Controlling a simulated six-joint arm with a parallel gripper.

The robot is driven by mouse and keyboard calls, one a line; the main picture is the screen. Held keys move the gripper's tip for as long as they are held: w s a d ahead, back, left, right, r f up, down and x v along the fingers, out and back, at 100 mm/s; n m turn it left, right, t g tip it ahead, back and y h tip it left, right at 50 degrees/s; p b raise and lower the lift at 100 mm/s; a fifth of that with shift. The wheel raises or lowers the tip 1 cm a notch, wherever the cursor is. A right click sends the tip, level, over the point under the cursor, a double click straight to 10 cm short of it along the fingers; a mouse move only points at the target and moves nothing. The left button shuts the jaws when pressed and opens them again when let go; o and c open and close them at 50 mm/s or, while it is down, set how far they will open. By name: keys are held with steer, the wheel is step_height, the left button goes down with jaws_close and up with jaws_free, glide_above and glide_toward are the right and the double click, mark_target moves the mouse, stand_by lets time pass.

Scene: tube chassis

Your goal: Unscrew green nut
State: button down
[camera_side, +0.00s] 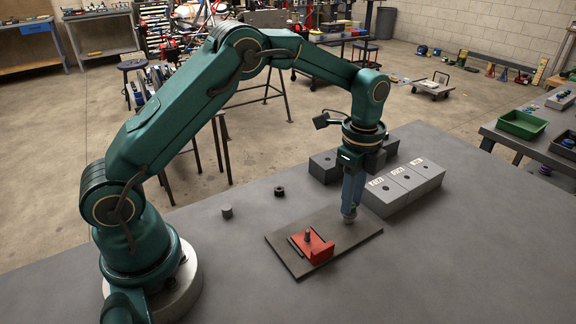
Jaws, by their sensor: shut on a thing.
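My gripper (350,214) points straight down over the far right part of a flat brown plate (283,255). Its blue-grey fingers are closed around a small greyish piece (349,219) at their tips, low over the plate. The piece is mostly hidden, and I cannot tell whether it touches the plate. I cannot make out a green nut. A red bracket (321,249) sits on the near left part of the plate, with a short grey peg (307,236) standing at it. The gripper is to the right of and behind the bracket.
A black nut (279,191) and a grey cylinder (227,211) lie on the grey table left of the plate. Labelled grey blocks (408,180) with holes stand just right of my gripper, and a darker block (323,166) stands behind. The table's front right is clear.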

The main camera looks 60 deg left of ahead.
steer(key=shift+n, duration=0.6)
steer(key=n, duration=0.4)
steer(key=shift+n, duration=0.6)
steer(key=n, duration=0.3)
steer(key=shift+n, duration=0.3)
steer(key=shift+r, duration=0.3)
steer(key=shift+r, duration=2.35)
